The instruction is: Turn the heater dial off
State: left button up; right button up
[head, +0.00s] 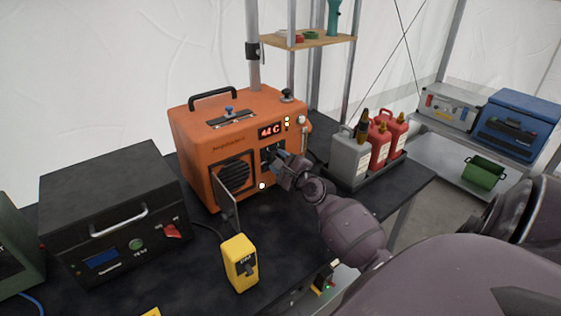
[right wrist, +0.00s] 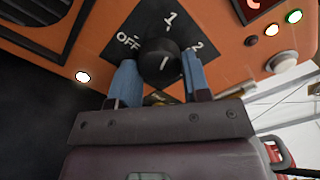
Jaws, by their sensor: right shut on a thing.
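The orange heater (head: 196,147) stands on the dark table, with a red display reading about 44 C. Its black dial (right wrist: 163,60) is on a dark plate marked OFF at left, 1 at top and 2 at right in the right wrist view. A white line on the dial's face is nearly upright and seems to line up with 1. My right gripper (head: 277,166) reaches the heater's front from the right. Its two blue fingers are on either side of the dial and shut on it. In the head view the gripper hides the dial. My left gripper is out of view.
A black box (head: 112,198) with a handle and red switch stands left of the heater. A yellow device (head: 241,262) stands in front. Grey and red bottles (head: 381,143) stand in a tray at right.

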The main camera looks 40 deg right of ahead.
jog(key=shift+n+p, duration=1.45)
jog(key=shift+n, duration=4.95)
jog(key=o, duration=0.9)
jog(key=shift+r, duration=0.1)
